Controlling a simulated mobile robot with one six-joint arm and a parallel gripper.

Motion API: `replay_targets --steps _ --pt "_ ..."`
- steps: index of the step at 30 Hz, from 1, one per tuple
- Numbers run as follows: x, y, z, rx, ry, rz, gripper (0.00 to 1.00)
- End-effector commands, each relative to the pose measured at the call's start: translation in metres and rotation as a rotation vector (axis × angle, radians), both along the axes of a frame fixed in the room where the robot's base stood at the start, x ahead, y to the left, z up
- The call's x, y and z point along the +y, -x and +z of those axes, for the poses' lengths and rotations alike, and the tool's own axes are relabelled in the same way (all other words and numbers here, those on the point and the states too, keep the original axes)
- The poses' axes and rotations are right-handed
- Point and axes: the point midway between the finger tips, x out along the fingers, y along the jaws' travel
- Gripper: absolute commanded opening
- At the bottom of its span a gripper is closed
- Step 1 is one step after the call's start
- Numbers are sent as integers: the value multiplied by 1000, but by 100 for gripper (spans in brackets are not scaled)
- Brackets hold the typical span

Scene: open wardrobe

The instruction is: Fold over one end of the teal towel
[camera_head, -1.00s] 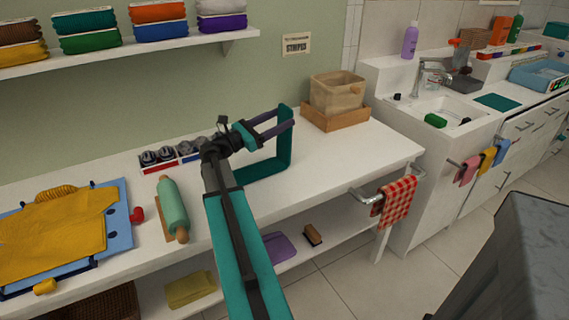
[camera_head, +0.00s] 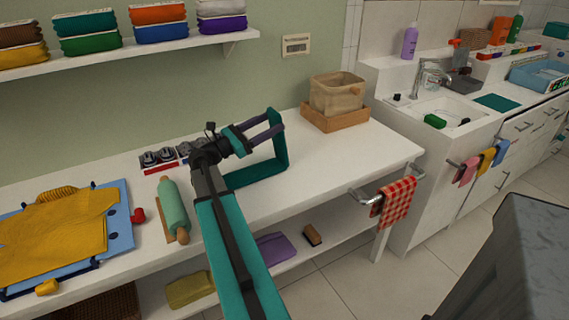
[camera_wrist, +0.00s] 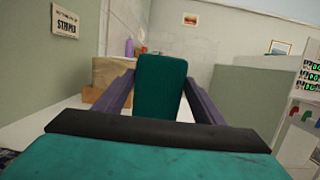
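The teal towel (camera_head: 258,173) lies partly flat on the white counter. Its right end stands up vertically, making an L shape. My gripper (camera_head: 276,119) is at the top of this raised end, one purple finger at each side edge, and holds it above the counter. In the wrist view the raised end (camera_wrist: 160,88) fills the space between the widely spaced fingers of my gripper (camera_wrist: 160,80). My arm hides the left part of the towel in the head view.
A green rolling pin (camera_head: 172,208) and a tray of dark rolled items (camera_head: 160,168) are left of my arm. A tan basket (camera_head: 336,93) sits in a wooden tray at the back right. The counter (camera_head: 340,160) right of the towel is clear. A shelf (camera_head: 110,50) hangs above.

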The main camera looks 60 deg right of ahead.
Motion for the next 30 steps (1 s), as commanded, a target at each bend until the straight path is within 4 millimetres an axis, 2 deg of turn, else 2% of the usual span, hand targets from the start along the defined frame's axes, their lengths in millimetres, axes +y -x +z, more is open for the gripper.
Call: replay_targets --steps 16,30 --pt "30 -18 -6 0 0 1 59" --pt "34 -20 -7 0 0 0 59"
